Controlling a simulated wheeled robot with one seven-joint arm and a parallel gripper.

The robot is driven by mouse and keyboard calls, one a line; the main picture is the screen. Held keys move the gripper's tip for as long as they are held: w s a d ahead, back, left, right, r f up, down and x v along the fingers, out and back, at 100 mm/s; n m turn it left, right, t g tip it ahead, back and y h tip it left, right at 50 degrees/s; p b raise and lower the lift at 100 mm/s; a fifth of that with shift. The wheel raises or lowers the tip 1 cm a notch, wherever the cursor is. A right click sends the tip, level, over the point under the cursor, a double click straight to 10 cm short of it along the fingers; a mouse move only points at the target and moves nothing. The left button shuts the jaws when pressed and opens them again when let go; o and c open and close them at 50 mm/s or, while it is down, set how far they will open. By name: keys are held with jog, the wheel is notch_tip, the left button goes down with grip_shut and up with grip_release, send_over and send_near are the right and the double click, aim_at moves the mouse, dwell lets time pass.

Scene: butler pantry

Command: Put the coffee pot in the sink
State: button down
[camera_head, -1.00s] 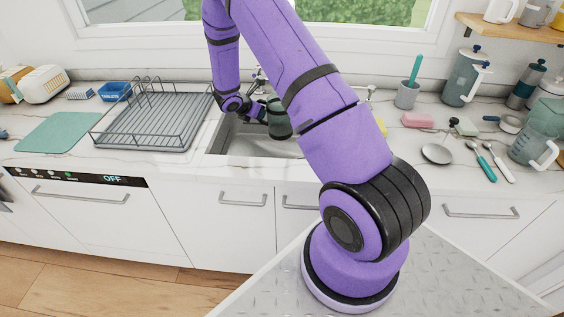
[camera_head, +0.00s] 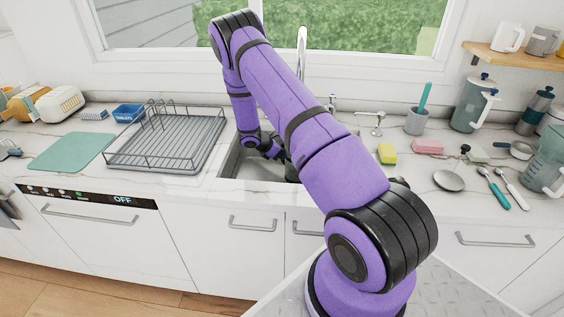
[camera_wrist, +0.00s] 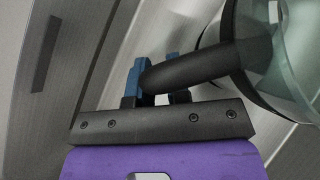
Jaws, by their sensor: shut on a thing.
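The sink (camera_head: 232,163) is a steel basin set in the white counter, partly hidden behind my arm. My gripper (camera_head: 272,150) is low over the basin in the head view, at or below the counter level. In the wrist view my gripper (camera_wrist: 156,80) has its blue-tipped fingers shut around the dark handle of the coffee pot (camera_wrist: 293,50). The pot has a clear greenish body with a dark band and lies at the right of that view. Grey metal sink walls fill the background there. In the head view the pot is mostly hidden by my arm.
A dish rack (camera_head: 165,142) stands left of the sink, with a green mat (camera_head: 72,152) beyond it. A tall faucet (camera_head: 302,50) rises behind the sink. A yellow sponge (camera_head: 387,153), a pink block (camera_head: 427,146) and a ladle (camera_head: 449,180) lie to the right.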

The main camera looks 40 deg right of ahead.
jog(key=shift+f, duration=1.7)
jog(key=shift+f, duration=0.15)
jog(key=c, duration=1.1)
grip_release()
